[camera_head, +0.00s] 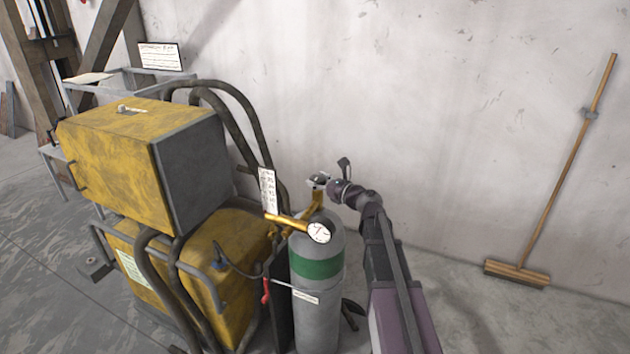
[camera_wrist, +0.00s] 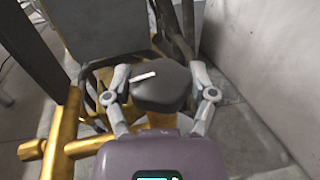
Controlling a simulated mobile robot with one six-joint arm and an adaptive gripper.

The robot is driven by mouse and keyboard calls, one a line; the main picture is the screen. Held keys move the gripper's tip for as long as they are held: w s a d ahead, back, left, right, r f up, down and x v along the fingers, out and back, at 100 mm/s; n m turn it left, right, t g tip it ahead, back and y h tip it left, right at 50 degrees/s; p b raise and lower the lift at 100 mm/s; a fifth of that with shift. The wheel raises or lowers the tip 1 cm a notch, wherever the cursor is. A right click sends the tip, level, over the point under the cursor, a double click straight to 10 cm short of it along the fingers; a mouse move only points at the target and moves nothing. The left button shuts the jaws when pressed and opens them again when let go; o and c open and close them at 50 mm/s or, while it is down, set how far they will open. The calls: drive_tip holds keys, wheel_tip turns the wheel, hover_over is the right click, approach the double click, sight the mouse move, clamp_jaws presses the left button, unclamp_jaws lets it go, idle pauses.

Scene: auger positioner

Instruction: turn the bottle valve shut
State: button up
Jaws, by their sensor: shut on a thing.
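The grey gas bottle (camera_head: 317,268) with a green band stands upright beside the yellow machine. A brass regulator (camera_head: 288,221) with a round white gauge (camera_head: 319,232) is fitted at its top. The bottle valve's dark knob (camera_wrist: 161,86) has a white mark across it and fills the middle of the wrist view. My gripper (camera_wrist: 160,88) has one finger on each side of the knob and is shut on it. In the head view my gripper (camera_head: 319,181) is at the top of the bottle, where it hides most of the knob.
The yellow machine (camera_head: 190,150) with dark hoses stands close on the left. A pale wall (camera_head: 430,130) is just behind the bottle. A broom (camera_head: 560,190) leans on the wall at right. The floor (camera_head: 490,320) at right is clear.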

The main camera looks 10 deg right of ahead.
drive_tip(key=shift+w+m+t+h, duration=0.1)
drive_tip(key=shift+m+t+h, duration=0.55)
drive_tip(key=shift+h, duration=0.25)
drive_tip(key=o, duration=1)
drive_tip(key=shift+o, duration=0.2)
drive_tip(key=shift+s+d, duration=0.1)
drive_tip(key=shift+s, duration=0.1)
drive_tip(key=shift+s+d, duration=0.25)
drive_tip(key=shift+s, duration=0.25)
drive_tip(key=v, duration=1)
drive_tip(key=shift+s+d, duration=0.2)
